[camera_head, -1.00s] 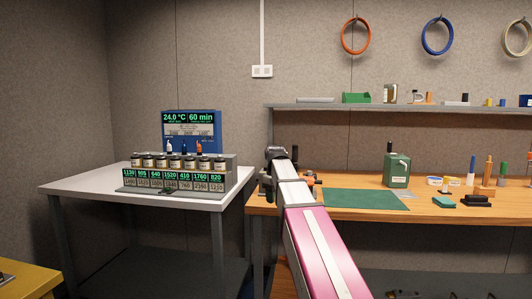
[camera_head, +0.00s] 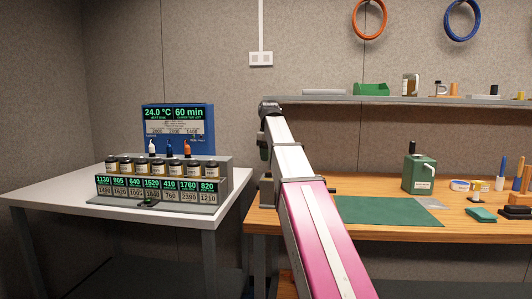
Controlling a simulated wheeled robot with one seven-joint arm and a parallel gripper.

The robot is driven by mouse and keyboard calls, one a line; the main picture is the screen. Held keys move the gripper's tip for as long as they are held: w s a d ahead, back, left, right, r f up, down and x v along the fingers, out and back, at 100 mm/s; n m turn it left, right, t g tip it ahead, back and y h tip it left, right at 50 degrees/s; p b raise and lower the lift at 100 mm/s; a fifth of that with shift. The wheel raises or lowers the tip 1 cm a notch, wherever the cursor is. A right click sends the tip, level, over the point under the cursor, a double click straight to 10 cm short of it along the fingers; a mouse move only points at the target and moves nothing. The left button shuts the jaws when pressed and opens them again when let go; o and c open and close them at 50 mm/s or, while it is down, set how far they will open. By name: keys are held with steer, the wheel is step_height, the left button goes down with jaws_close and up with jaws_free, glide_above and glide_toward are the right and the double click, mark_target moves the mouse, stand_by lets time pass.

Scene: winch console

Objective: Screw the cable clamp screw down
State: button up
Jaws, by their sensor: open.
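I cannot make out a cable clamp, its screw or a winch console in this view. My arm, pink and white, reaches up from the lower right to the middle of the picture. It ends in a dark joint in front of the wall, above the left end of the wooden bench. I cannot see the fingers of my gripper.
A white table (camera_head: 45,196) at left bears a rack of jars with number displays (camera_head: 150,200) and a blue display panel (camera_head: 178,113). The wooden bench (camera_head: 372,236) at right holds a green mat (camera_head: 385,211) and a green can (camera_head: 419,174). A shelf (camera_head: 350,99) runs above.

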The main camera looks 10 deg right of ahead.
steer(key=shift+w, duration=0.15)
steer(key=shift+f, duration=3.35)
jaws_close()
steer(key=shift+m, duration=0.6)
